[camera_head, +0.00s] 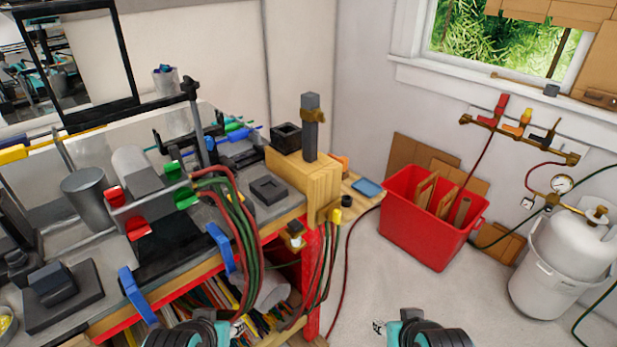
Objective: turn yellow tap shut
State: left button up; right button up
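The yellow tap (525,117) is the middle one of three small taps on a brass pipe on the right wall, below the window. Its handle points up with a slight tilt. I cannot tell from here how far it is turned. A red tap (502,104) is to its left and a dark tap (550,131) to its right. Only teal and black parts of my two arms show at the bottom edge, far from the taps. No gripper fingers are visible.
A white gas cylinder (578,238) with a gauge (561,183) stands below the pipe. A red bin (428,228) with wood and cardboard is on the floor left of it. The cluttered workbench (285,208) fills the left. Hoses hang from the bench and pipe.

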aim_at(334, 214)
jog(key=k+l+z, duration=0.15)
jog(key=l+z, duration=0.3)
jog(key=k+l+z, duration=0.1)
jog(key=l+z, duration=0.3)
